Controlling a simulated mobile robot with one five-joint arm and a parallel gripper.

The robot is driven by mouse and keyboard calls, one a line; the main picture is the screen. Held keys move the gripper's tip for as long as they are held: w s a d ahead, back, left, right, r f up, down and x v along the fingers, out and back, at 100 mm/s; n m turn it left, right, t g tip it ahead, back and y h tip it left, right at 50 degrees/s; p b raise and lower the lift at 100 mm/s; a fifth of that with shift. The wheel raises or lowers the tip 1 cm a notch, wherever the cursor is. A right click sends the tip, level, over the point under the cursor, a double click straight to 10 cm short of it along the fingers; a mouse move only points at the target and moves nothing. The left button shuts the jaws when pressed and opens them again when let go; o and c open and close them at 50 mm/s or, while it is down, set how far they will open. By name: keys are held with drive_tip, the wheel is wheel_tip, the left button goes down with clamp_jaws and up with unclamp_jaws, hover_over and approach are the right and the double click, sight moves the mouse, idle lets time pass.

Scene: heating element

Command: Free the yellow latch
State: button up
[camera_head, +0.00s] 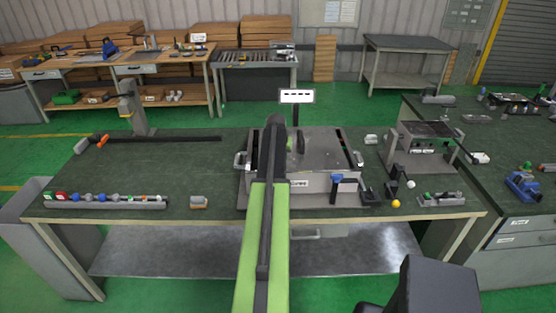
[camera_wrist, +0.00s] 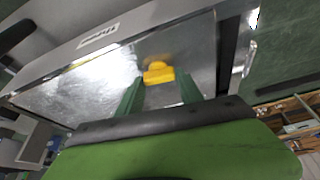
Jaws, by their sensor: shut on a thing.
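The yellow latch (camera_wrist: 158,73) shows in the wrist view as a small yellow block on a shiny metal panel (camera_wrist: 72,90). My gripper (camera_wrist: 160,80) has its two green fingers on either side of the latch's near end and is shut on it. In the head view my arm reaches over the grey metal unit (camera_head: 325,155) in the middle of the bench. My arm hides part of that unit, and I cannot make out the latch there.
A blue-topped clamp (camera_head: 345,179) stands at the unit's front right. A yellow ball (camera_head: 396,204) lies near the bench's front edge. A row of small parts (camera_head: 105,201) lies at the front left. A small metal stand (camera_head: 424,150) is at the right. The bench's left middle is clear.

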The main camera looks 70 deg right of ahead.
drive_tip(key=shift+n, duration=0.6)
drive_tip(key=shift+t, duration=0.3)
drive_tip(key=o, duration=1.4)
drive_tip(key=p+v, duration=1.6)
drive_tip(key=v, duration=0.1)
drive_tip(key=shift+d+r, duration=0.1)
drive_tip(key=shift+r, duration=0.15)
